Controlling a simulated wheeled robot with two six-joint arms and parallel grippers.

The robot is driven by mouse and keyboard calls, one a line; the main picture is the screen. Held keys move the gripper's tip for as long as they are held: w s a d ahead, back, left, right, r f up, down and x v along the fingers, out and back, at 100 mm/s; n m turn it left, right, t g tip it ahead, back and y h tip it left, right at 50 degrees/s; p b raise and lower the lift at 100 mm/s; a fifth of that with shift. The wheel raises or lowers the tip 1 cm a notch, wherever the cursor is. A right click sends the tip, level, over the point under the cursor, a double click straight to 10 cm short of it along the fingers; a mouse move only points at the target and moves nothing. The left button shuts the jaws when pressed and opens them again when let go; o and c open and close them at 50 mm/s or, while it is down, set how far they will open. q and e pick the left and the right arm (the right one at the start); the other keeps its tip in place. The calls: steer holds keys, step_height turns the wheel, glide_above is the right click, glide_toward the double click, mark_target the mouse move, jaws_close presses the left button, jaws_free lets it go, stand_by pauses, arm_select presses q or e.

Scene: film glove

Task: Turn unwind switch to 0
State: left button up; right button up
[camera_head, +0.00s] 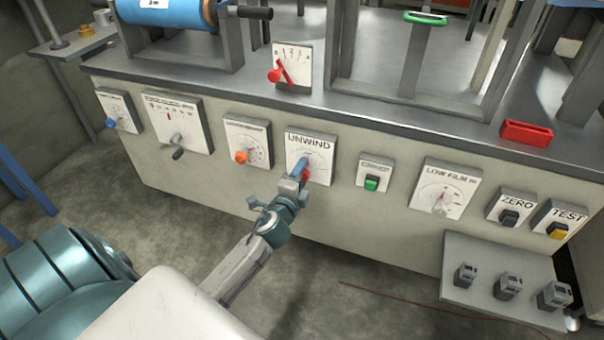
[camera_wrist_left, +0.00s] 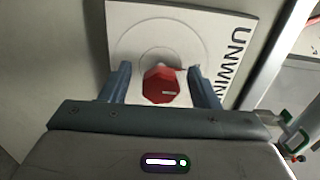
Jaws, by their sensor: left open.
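The unwind switch is a red knob on a white square plate (camera_head: 322,149) marked UNWIND, on the front panel of the machine. In the left wrist view the red knob (camera_wrist_left: 161,85) sits between the two blue fingers of my left gripper (camera_wrist_left: 160,82), with a gap on each side. The gripper is open around the knob. In the head view my left gripper (camera_head: 302,172) reaches up to the plate and covers much of the dial, and a bit of the red knob (camera_head: 306,174) shows beside it. The dial's numbers are not readable. My right gripper is not in view.
Along the same panel are an orange knob (camera_head: 241,157), a green button (camera_head: 371,184) and a LOW FILM dial (camera_head: 445,188). ZERO (camera_head: 509,217) and TEST (camera_head: 558,230) switches sit at the right. A red tray (camera_head: 526,133) lies on the ledge above. A low shelf juts out at lower right.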

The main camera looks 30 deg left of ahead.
arm_select(q)
steer(key=v, duration=1)
steer(key=shift+s+d, duration=0.1)
